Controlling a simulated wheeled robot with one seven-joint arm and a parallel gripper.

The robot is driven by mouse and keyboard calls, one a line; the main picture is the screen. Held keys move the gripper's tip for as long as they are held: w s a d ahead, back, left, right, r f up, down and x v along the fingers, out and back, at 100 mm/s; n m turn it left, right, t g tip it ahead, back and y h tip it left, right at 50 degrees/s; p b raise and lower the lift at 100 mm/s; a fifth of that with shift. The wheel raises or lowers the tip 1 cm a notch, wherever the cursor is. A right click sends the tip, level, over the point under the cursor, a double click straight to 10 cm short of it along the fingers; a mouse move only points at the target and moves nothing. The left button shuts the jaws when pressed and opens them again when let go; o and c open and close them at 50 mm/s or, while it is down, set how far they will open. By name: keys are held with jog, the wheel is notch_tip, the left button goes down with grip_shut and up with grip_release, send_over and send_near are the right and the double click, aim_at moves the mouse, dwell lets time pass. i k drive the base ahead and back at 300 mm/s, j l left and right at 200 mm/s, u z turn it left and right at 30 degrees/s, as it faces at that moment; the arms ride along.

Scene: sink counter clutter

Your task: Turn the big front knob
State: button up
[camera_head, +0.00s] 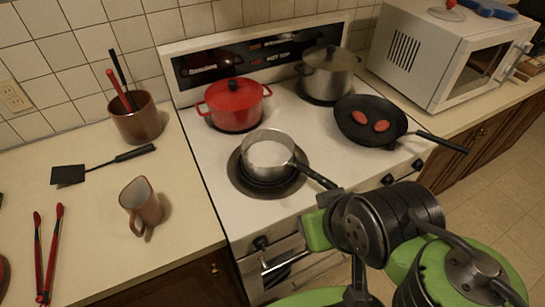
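The white stove's front edge carries dark knobs. One knob (262,243) sits at the front left, above the oven door handle (285,262). I cannot tell from this view which knob is the biggest. My green and black arm covers the lower right and hides part of the stove front. I cannot make out my gripper's fingertips, nor any contact with a knob.
A saucepan (268,153) stands on the front left burner, its handle reaching over the stove's front edge near my arm. A frying pan (370,122) has its handle pointing right. A red pot (234,102) and grey pot (328,72) stand behind. A mug (140,203) is on the left counter.

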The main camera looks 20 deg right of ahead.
aim_at(260, 243)
jog(key=k+j+u, duration=0.75)
jog(key=j+u, duration=0.15)
